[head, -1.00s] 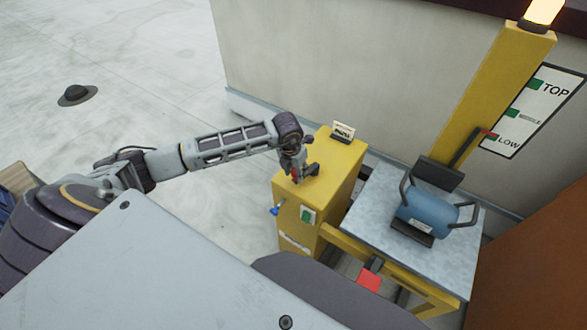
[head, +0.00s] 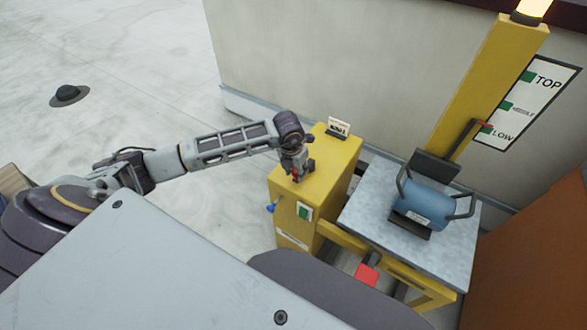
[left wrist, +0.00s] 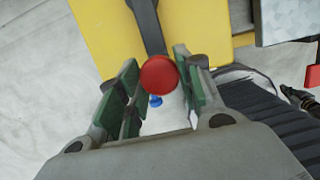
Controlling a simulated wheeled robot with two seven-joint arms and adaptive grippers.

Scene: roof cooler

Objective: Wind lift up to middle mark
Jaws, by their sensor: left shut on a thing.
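My left gripper (head: 297,172) is over the yellow winch box (head: 330,160), shut on the red crank knob (left wrist: 159,73). In the left wrist view the knob sits between the green finger pads, and the dark crank arm (left wrist: 147,22) runs up from it. The grey lift platform (head: 385,205) stands right of the box, bearing a blue container (head: 425,203) with dark handles. On the wall board (head: 530,100) are green TOP, MIDDLE and LOW marks. The red pointer (head: 483,125) is beside the LOW mark (head: 486,129). My right gripper is not in view.
A small sign (head: 338,128) stands on the box. A blue knob (head: 271,208) and a green switch (head: 305,211) are on its sides. A red pedal (head: 366,275) is low in front. A brown panel (head: 530,250) bounds the right. Open floor lies left.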

